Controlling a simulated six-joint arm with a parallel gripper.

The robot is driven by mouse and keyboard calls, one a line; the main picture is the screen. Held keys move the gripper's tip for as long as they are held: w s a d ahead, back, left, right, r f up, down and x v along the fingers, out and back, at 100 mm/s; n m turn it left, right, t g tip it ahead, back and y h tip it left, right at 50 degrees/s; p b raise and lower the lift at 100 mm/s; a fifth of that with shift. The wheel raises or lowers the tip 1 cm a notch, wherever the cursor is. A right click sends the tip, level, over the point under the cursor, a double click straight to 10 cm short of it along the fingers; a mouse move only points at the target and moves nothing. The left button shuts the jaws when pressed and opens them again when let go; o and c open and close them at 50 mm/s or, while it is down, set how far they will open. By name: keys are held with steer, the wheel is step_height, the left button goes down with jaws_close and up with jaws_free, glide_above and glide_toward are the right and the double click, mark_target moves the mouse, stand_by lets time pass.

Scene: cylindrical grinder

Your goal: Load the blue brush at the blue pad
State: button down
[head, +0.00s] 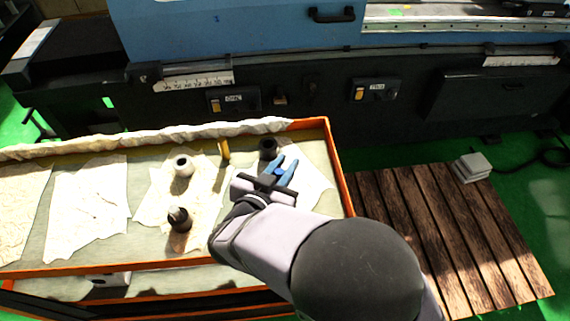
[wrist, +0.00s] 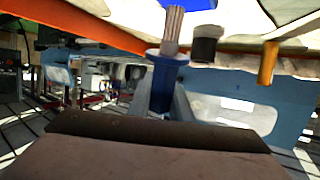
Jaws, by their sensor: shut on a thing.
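My gripper (head: 285,168) is over the right end of the workbench, its two blue-grey fingers pointing away from the arm. In the wrist view the fingers are shut on the blue brush (wrist: 162,84), which has a blue body and flange and a grey shaft-like end. The wrist view is upside down, with the bench top at its upper edge. The brush's grey end points toward a flat blue patch (wrist: 190,3), likely the blue pad, partly cut off by the frame. I cannot tell whether they touch. In the head view, my gripper hides the pad.
A dark cylinder (head: 268,148) and a yellow post (head: 224,151) stand close by. A white cylinder (head: 183,166) and another dark piece (head: 179,218) stand further left. An orange rim (head: 341,175) edges the bench. The blue grinder (head: 240,30) is behind; a wooden pallet (head: 450,220) lies right.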

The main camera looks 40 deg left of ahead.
steer(key=shift+f+b, duration=0.3)
steer(key=shift+f, duration=0.3)
stand_by(0.9)
steer(key=shift+r, duration=0.1)
step_height(320, 180, up, 7)
steer(key=p, duration=0.7)
steer(key=shift+w, duration=0.1)
stand_by(0.4)
